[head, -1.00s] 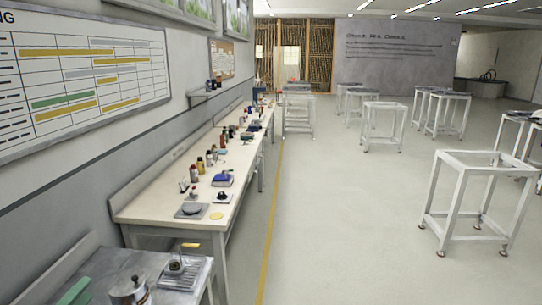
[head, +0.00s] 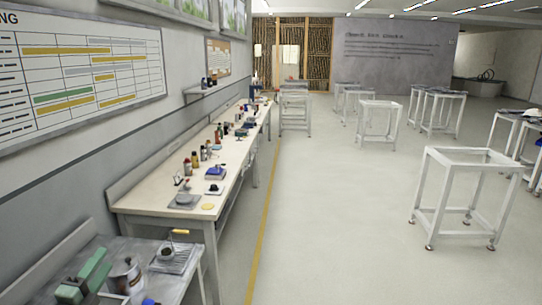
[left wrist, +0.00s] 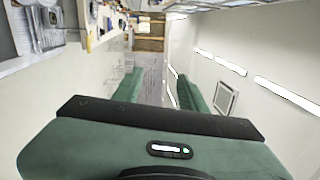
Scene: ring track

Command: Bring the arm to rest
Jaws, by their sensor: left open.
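My left gripper (head: 92,272) is green and shows at the lower left of the head view, in front of the near grey table (head: 128,250). In the left wrist view its two green fingers (left wrist: 157,88) stand well apart with nothing between them. The gripper is open and empty. Most of the left arm is out of the head view. My right gripper is in neither view.
A metal pot (head: 124,274) and a ribbed tray (head: 178,260) with a small vessel are on the near table. A long bench (head: 150,196) with several small items runs along the left wall. White frame stands (head: 470,158) are on the right; the middle floor is clear.

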